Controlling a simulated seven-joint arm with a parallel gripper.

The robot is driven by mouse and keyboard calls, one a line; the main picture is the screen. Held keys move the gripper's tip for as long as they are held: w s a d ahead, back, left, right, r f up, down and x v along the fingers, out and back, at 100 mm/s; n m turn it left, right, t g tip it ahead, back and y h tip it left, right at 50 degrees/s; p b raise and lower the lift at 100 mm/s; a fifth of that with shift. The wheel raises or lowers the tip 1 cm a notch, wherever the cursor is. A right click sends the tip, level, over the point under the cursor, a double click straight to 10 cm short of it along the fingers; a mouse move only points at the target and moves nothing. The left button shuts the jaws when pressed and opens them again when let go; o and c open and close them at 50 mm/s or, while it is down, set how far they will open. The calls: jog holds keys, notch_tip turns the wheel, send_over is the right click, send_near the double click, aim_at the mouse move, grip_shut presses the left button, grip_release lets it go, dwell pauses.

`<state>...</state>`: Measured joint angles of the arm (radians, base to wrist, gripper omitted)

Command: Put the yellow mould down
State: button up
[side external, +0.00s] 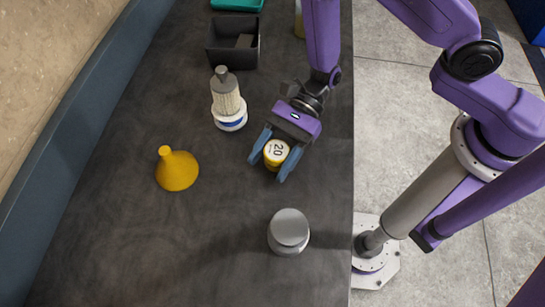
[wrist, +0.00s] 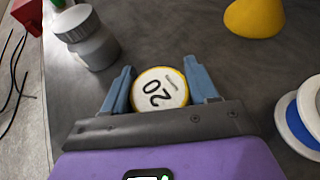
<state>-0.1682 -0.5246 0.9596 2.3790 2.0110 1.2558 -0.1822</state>
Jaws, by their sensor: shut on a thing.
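The yellow mould (side external: 275,154) is a small round piece with a white top marked "20". It sits between the blue fingers of my gripper (side external: 272,156), which is shut on it. In the wrist view the mould (wrist: 159,90) shows its white face and yellow rim, with a finger of my gripper (wrist: 160,92) on each side. I cannot tell whether the mould touches the dark table (side external: 200,250) or is held just above it.
A grey lidded jar (side external: 288,232) stands in front of my gripper. A yellow funnel-shaped piece (side external: 177,171) stands to the left. A ribbed cylinder on a white and blue base (side external: 228,100) stands behind left, near a black bin (side external: 232,55). The table's front-left area is clear.

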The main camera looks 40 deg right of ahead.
jog(key=shift+f, duration=0.45)
jog(key=shift+f, duration=0.1)
jog(key=o, duration=1.2)
jog(key=shift+w+d+r, duration=0.1)
jog(key=shift+d+r, duration=0.05)
jog(key=shift+r, duration=0.05)
jog(key=v, duration=1.1)
jog(key=shift+d+r, duration=0.15)
jog(key=shift+d, duration=0.2)
